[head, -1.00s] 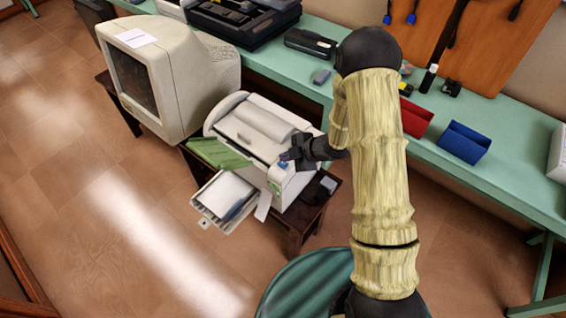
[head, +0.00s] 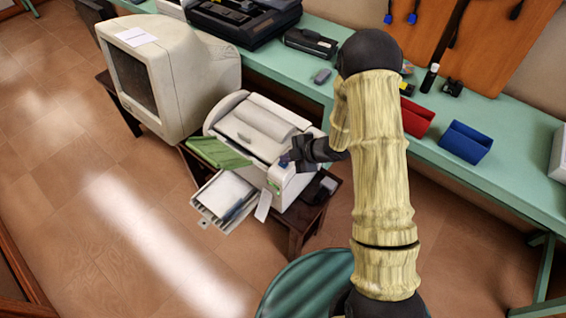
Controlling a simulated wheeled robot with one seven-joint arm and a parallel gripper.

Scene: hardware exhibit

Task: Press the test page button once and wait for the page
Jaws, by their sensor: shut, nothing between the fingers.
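A white printer (head: 255,128) stands on a small dark wooden stand below the green bench. A green tray flap (head: 218,152) sticks out of its left side, above an open white paper tray (head: 224,196) that holds paper. A white tag (head: 263,206) hangs at its front corner. My gripper (head: 285,160) is shut and empty, with its fingertips at the printer's front right top corner, by a blue spot. A small green mark shows just below. The fingers cover this corner, so I cannot tell whether they touch a button. No freshly printed page is clear to see.
A beige monitor (head: 165,75) stands close left of the printer. The green bench (head: 505,150) behind bears a red bin (head: 416,118), a blue bin (head: 466,142) and black devices (head: 311,42). A ribbed green round object (head: 305,285) is at the bottom. Open floor lies at left.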

